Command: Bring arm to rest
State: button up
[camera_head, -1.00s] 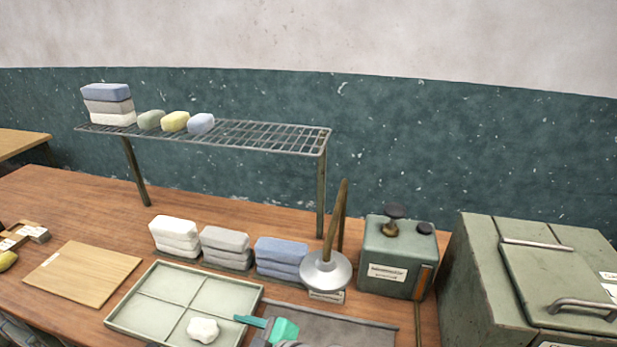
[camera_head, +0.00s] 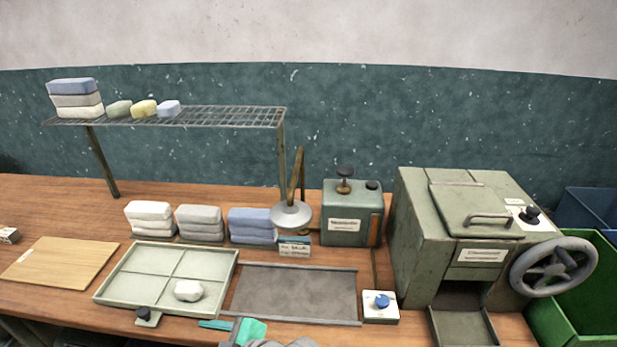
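My gripper (camera_head: 243,333) shows only in part at the bottom edge of the head view, as teal and grey pieces in front of the workbench. Its fingers cannot be made out clearly, so I cannot tell whether it is open or shut. It is low, near the front of the grey mat (camera_head: 293,292) and right of the pale divided tray (camera_head: 112,283). A white folded cloth or block (camera_head: 188,291) lies in the tray's front right compartment, apart from my gripper.
A wire rack (camera_head: 230,116) holds several blocks. Folded stacks (camera_head: 200,223), a lamp (camera_head: 291,214) and a green tank (camera_head: 352,220) stand behind the mat. A blue-button box (camera_head: 380,306) sits right of it. A green machine (camera_head: 420,240) with a handwheel (camera_head: 553,266) and a green bin (camera_head: 577,310) are at right.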

jog(key=s+d+f+m+t+h, duration=0.2)
jog(key=d+f+m+t+h, duration=0.1)
jog(key=d+f+m, duration=0.35)
jog(key=s+d+f+m+t+h, duration=0.3)
jog(key=d+f+m+t, duration=0.1)
jog(key=d+f+m, duration=0.3)
jog(key=s+d+r+m+t+h, duration=0.1)
jog(key=s+d, duration=0.3)
jog(key=s, duration=0.5)
jog(key=s+d+r+m+t+h, duration=0.2)
jog(key=s+d+m+h, duration=0.1)
jog(key=s, duration=0.7)
jog(key=shift+s+d+t+h, duration=0.3)
jog(key=shift+d+t+h, duration=0.1)
jog(key=shift+d+h, duration=0.35)
